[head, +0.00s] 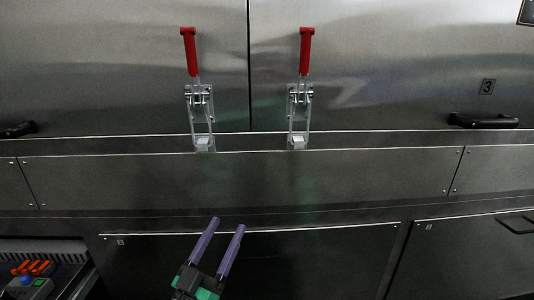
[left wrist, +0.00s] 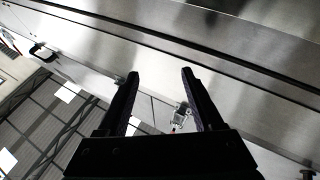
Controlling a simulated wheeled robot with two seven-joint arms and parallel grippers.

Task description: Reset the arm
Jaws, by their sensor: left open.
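My left gripper (head: 222,236) is in the lower middle of the head view, its two purple fingers apart with nothing between them. It is in front of the lower steel panels and below the two latches, apart from both. In the left wrist view its dark fingers (left wrist: 158,82) also stand open and empty. The left latch (head: 201,110) and the right latch (head: 299,110) have red handles pointing up. One latch (left wrist: 181,114) shows small beyond the fingers in the left wrist view. My right gripper is in neither view.
Two steel doors (head: 120,60) fill the top, with black handles (head: 17,130) (head: 485,120) at both sides. A tag marked 3 (head: 487,87) is at right. The space around the gripper looks clear.

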